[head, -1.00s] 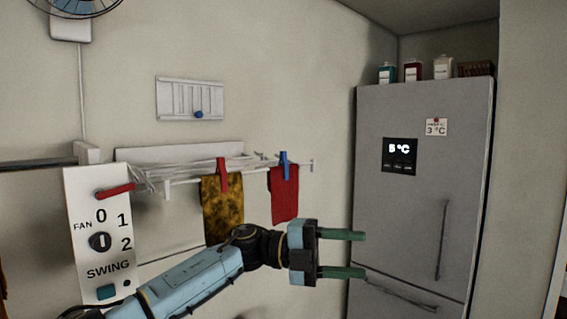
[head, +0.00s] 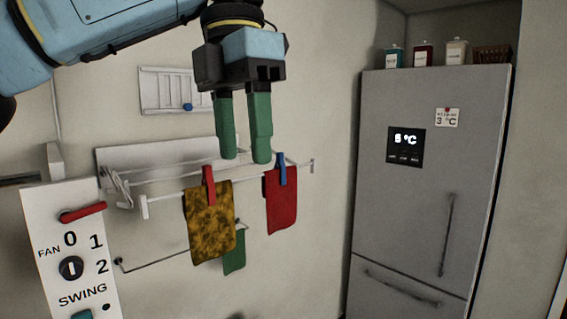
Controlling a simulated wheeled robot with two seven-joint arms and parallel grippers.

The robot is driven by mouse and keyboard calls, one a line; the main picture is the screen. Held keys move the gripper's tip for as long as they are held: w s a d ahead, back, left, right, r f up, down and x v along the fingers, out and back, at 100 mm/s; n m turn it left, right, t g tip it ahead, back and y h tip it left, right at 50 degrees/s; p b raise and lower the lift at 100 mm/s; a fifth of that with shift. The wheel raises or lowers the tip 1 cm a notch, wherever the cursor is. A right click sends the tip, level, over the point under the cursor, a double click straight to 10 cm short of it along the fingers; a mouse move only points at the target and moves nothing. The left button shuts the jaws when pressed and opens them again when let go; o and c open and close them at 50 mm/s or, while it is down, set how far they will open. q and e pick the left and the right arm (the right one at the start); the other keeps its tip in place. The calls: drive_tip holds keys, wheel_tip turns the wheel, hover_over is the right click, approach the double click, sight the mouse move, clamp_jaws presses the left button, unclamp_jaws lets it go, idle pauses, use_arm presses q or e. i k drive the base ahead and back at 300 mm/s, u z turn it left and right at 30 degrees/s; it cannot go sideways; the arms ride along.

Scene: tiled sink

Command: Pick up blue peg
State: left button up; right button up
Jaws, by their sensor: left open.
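The blue peg (head: 282,169) is clipped upright on the drying rack, over the top of a red cloth (head: 281,201). My left gripper (head: 244,158) comes down from above with its two green fingers pointing downward. It is open and empty. Its fingertips are a little above and to the left of the blue peg, apart from it in the picture. A red peg (head: 209,185) holds a yellow-brown patterned cloth (head: 210,224) on the same rack, to the left. My right gripper does not show.
The white drying rack (head: 166,192) sticks out from the wall. A fan switch panel (head: 52,222) stands at the left. A grey fridge (head: 425,190) with several containers on top is at the right. A green cloth (head: 234,258) hangs lower behind the patterned one.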

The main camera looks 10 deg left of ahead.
sight(279, 163)
drive_tip(key=i, duration=1.15)
